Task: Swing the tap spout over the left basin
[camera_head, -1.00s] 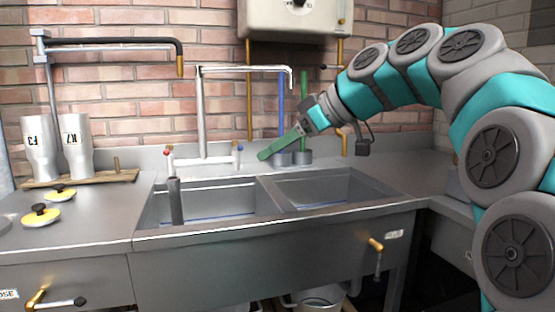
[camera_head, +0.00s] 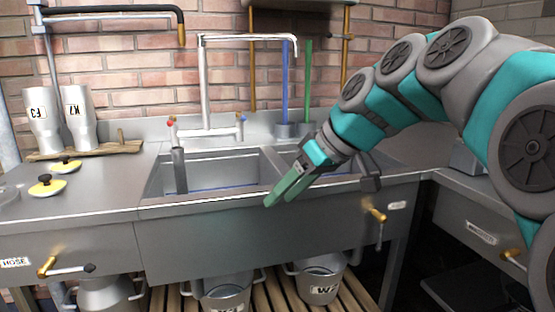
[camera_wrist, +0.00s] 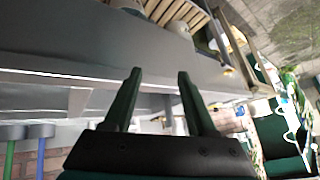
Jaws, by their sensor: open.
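The tap (camera_head: 204,85) stands behind the sink, with a tall upright pipe and a spout (camera_head: 250,37) that reaches to the right. The spout's down-turned end hangs on the side of the right basin (camera_head: 345,176). The left basin (camera_head: 222,174) is empty apart from a grey standing pipe (camera_head: 178,170). My gripper (camera_head: 280,198) is in front of the sink's front edge, low and right of the middle, apart from the tap. Its green fingers also show in the wrist view (camera_wrist: 158,95), spread with nothing between them. My arm hides part of the right basin.
A blue rod (camera_head: 285,85) and a green rod (camera_head: 308,85) stand behind the right basin. An overhead pipe (camera_head: 120,11) with a black hose end hangs at left. Two labelled canisters (camera_head: 42,125) stand on a board. Buckets (camera_head: 320,280) sit below.

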